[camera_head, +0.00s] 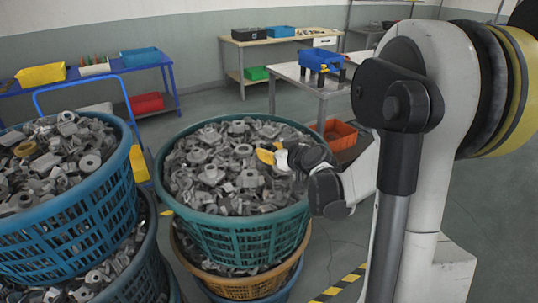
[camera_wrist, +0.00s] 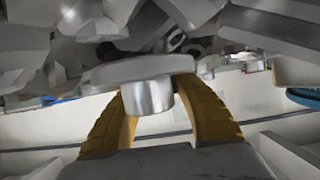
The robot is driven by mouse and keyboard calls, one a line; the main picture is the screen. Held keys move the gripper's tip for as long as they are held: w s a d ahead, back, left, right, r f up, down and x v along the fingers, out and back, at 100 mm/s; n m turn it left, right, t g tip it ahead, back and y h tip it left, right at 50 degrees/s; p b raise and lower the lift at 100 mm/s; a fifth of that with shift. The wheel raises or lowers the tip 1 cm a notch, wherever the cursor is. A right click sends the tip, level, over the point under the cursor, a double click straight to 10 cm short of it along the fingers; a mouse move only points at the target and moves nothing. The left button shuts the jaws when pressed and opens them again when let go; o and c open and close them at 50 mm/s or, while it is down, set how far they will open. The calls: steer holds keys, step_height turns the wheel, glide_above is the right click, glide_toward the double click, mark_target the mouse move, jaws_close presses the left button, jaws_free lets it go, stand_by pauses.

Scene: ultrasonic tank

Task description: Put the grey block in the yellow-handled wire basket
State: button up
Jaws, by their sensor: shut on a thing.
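My gripper (camera_head: 268,153) is down at the heap of grey metal parts in the teal plastic basket (camera_head: 245,240). In the wrist view my gripper (camera_wrist: 162,108) has its two yellow fingers shut on a grey part (camera_wrist: 148,92). That part has a flat wide flange and a short round stub between the fingers. It is close to or touching other parts; I cannot tell which. I cannot tell whether it is the task's grey block. No yellow-handled wire basket can be made out in either view.
A blue basket (camera_head: 75,222) heaped with grey parts stands at the left. Brown and blue baskets are stacked under the teal one. Floor at the right is mostly clear.

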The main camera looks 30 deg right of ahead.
steer(key=shift+r, duration=0.15)
steer(key=o, duration=1.2)
steer(key=shift+f, duration=0.2)
